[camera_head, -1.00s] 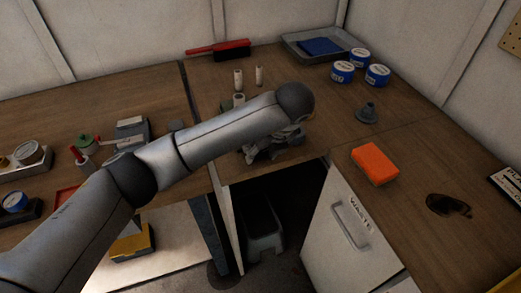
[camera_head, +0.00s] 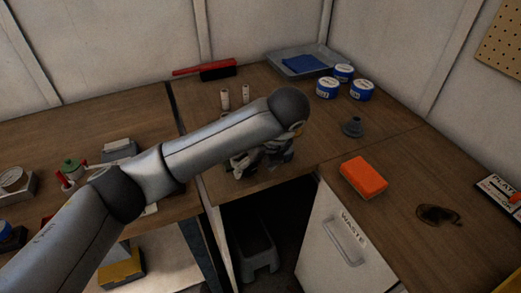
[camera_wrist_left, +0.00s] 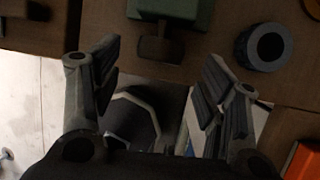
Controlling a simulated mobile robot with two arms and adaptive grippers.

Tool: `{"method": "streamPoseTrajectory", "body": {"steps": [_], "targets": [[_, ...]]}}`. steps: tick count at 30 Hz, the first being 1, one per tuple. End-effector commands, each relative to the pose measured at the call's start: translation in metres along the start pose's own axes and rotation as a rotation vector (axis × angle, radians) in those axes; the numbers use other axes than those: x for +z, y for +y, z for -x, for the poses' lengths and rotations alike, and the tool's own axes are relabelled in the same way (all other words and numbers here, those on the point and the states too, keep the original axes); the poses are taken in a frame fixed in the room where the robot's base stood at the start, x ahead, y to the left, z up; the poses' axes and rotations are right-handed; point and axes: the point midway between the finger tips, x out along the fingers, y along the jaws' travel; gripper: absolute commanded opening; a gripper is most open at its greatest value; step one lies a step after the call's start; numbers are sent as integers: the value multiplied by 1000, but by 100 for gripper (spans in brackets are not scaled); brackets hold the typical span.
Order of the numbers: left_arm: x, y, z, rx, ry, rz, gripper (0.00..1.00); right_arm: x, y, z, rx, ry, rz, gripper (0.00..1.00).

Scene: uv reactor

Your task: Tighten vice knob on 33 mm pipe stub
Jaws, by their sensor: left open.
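My left gripper (camera_head: 262,158) is at the front edge of the middle bench in the head view, partly hidden by my own arm. In the left wrist view this gripper (camera_wrist_left: 162,58) has its fingers wide apart with nothing between them. A green body (camera_wrist_left: 175,8), apparently the vice, shows at the top of that view. A dark stem with a blunt end (camera_wrist_left: 160,47), apparently its knob, points toward the gap between the fingertips; I see no contact. A dark grey ring-shaped piece (camera_wrist_left: 262,47) is right of it; I cannot tell whether it is the pipe stub. My right gripper is not in view.
An orange sponge (camera_head: 363,178) lies on the right bench above the waste cabinet (camera_head: 345,240). Two pale cylinders (camera_head: 225,98) stand behind my arm.

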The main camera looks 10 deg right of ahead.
Motion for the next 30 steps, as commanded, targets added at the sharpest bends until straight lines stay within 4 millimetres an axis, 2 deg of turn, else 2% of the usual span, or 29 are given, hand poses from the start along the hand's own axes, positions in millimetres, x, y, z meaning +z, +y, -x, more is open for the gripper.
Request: {"method": "streamPoseTrajectory", "body": {"steps": [6, 15, 28, 30], "targets": [[2, 0, 39, 1, -8, -1, 67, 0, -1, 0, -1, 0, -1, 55], [1, 0, 74, 2, -3, -1, 67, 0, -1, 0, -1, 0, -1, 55], [0, 0, 81, 3, 0, -1, 67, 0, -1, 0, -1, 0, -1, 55], [-2, 0, 81, 0, 4, -3, 67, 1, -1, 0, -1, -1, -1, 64]]}}
